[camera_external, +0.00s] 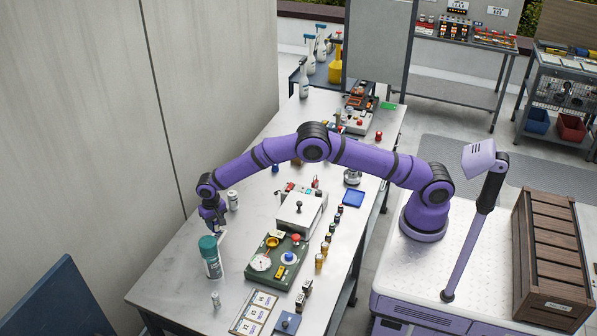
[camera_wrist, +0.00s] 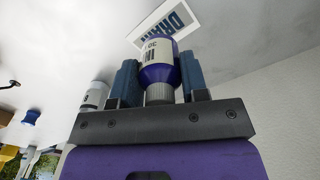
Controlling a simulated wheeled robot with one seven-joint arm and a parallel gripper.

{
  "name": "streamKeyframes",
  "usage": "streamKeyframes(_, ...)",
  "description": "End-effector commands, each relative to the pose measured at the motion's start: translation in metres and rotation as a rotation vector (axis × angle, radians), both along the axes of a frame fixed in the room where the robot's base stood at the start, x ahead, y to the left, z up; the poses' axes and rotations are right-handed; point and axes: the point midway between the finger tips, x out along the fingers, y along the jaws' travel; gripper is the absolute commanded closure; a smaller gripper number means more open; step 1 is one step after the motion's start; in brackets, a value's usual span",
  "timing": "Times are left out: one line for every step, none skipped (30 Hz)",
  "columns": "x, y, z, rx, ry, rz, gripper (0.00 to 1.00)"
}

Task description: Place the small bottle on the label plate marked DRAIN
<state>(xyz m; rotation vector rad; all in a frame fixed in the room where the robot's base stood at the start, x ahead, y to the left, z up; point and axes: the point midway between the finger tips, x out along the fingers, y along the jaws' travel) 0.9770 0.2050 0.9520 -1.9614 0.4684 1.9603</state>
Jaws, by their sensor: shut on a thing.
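In the wrist view, the small bottle (camera_wrist: 157,55) is purple-blue with a cream label and a grey cap. My gripper (camera_wrist: 159,82) is shut on it, one blue finger on either side, with the cap towards the palm. The white plate marked DRAIN (camera_wrist: 178,22), with dark blue lettering, lies just beyond the bottle, which covers part of it. I cannot tell whether the bottle touches the plate. In the external view, my gripper (camera_external: 216,222) is low over the left side of the table, behind the teal-lidded container; the held bottle is mostly hidden there.
The tall teal-lidded container (camera_external: 210,258) stands close in front of my gripper. A white can (camera_external: 233,200) stands close behind it, also in the wrist view (camera_wrist: 95,95). A green instrument board (camera_external: 265,277) lies to the right. The wall borders the table's left side.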

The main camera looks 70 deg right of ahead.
Motion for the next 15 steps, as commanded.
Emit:
streamKeyframes(0.003,0.000,-0.001,0.000,0.000,0.000,0.83)
streamKeyframes(0.004,0.001,-0.002,0.000,0.000,0.000,0.83)
streamKeyframes(0.003,0.000,-0.009,-0.001,0.003,0.000,0.83)
streamKeyframes(0.003,0.000,-0.013,-0.001,0.003,0.000,0.83)
streamKeyframes(0.003,0.000,-0.017,-0.001,0.003,0.000,0.83)
streamKeyframes(0.003,0.000,-0.023,-0.002,0.003,0.000,0.83)
streamKeyframes(0.003,0.000,-0.028,-0.002,0.003,0.000,0.83)
streamKeyframes(0.003,0.000,-0.031,-0.001,0.003,0.000,0.83)
streamKeyframes(0.003,0.000,-0.034,0.000,0.001,0.000,0.83)
streamKeyframes(0.003,0.000,-0.035,0.000,0.000,0.000,0.83)
streamKeyframes(0.003,0.000,-0.036,0.000,0.000,0.000,0.83)
streamKeyframes(0.003,0.001,-0.036,0.000,0.000,0.000,0.83)
streamKeyframes(0.003,0.001,-0.036,0.000,0.000,0.000,0.83)
streamKeyframes(0.003,0.001,-0.036,0.000,0.000,0.000,0.83)
streamKeyframes(0.003,0.001,-0.036,0.000,0.000,0.000,0.83)
